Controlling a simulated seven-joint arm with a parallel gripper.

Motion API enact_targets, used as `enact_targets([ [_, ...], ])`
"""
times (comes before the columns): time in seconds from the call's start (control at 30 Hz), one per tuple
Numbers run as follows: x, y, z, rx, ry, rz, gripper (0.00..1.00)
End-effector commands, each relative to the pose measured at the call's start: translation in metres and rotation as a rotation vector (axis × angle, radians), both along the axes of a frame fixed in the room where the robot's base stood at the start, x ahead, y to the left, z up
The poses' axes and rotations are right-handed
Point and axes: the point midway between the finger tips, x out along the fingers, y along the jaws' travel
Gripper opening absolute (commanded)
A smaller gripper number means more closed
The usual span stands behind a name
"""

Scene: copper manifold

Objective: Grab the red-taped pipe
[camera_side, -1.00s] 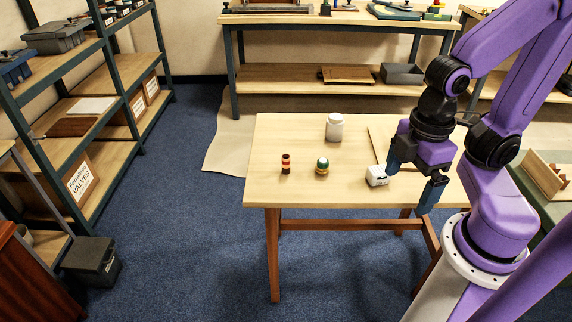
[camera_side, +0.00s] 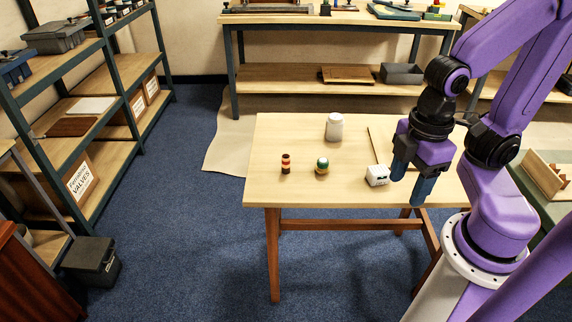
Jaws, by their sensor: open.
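A short upright dark piece with a red band (camera_side: 286,164), which looks like the red-taped pipe, stands on the left part of the wooden table (camera_side: 300,190). My gripper (camera_side: 411,182) is at the right side of the table, well to the right of it, pointing down. Its two blue fingers are apart with nothing seen between them. The gap between the fingers and the tabletop is hard to judge.
A green-topped round piece with a brass-coloured base (camera_side: 322,166) stands just right of the banded piece. A white jar (camera_side: 334,127) is behind. A small white box (camera_side: 377,175) sits close left of my gripper. The table's front left is clear.

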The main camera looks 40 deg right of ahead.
Motion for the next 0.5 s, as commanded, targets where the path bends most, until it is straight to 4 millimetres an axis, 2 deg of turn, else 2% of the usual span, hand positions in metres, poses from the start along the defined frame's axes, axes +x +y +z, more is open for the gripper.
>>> enact_targets([
  [0.17, 0.026, 0.006, -0.006, -0.090, -0.025, 0.037, 0.59],
  [0.5, 0.132, 0.021, -0.037, -0.444, -0.093, 0.212, 0.59],
])
